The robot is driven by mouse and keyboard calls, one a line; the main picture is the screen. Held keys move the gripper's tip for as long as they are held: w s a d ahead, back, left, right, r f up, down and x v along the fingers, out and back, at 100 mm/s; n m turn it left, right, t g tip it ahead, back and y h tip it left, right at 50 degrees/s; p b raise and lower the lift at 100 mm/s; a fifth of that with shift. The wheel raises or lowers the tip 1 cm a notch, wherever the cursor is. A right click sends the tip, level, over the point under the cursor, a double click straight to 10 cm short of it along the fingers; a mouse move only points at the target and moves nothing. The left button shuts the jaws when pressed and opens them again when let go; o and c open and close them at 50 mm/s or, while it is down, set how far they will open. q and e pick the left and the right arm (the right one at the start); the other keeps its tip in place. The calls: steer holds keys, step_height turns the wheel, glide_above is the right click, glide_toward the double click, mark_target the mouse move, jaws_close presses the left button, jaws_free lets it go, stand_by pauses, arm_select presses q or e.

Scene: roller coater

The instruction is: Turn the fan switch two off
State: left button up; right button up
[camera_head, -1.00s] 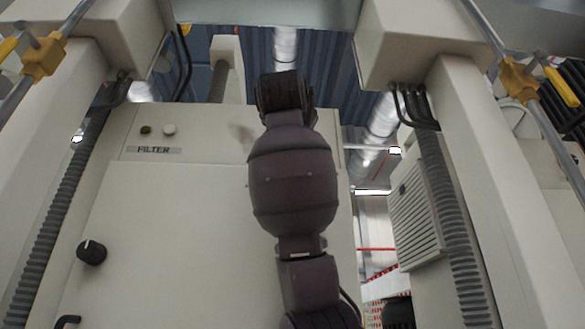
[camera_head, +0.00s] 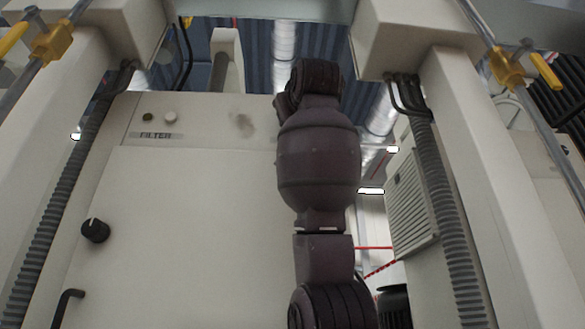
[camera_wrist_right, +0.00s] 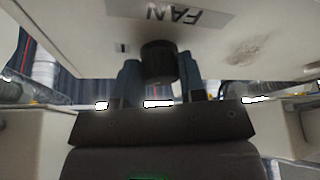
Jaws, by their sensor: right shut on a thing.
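In the right wrist view a black round knob (camera_wrist_right: 160,62) stands out from a cream panel, close to an upside-down FAN label (camera_wrist_right: 182,14). A small dark mark (camera_wrist_right: 123,47) is on the panel beside it. My right gripper (camera_wrist_right: 158,72) has one finger on each side of this knob and is shut on it. Which way the knob points is not clear. In the head view my dark arm crosses the right part of the cabinet front, and the gripper and the knob are not visible there. My left gripper is not in view.
The cream cabinet (camera_head: 190,220) has a FILTER label (camera_head: 155,135), two small round buttons above it, another black knob (camera_head: 95,230) and a dark handle (camera_head: 68,305) at the left. Posts (camera_head: 490,180) with ribbed hoses and yellow valves stand on both sides.

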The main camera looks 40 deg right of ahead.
steer(key=shift+s+d+r+n+y+p, duration=0.1)
steer(key=shift+n+y+p, duration=0.2)
steer(key=shift+n+y, duration=0.9)
steer(key=shift+d+r+n+y+p, duration=0.1)
steer(key=shift+n+y+p, duration=0.2)
steer(key=shift+n, duration=1.85)
steer(key=shift+s+n+y+p, duration=0.1)
steer(key=shift+n+y+p, duration=0.15)
steer(key=shift+n+y, duration=1)
steer(key=shift+n+h, duration=0.45)
steer(key=shift+n, duration=0.25)
steer(key=o, duration=0.9)
steer(key=shift+b+v, duration=1.4)
steer(key=shift+v, duration=4)
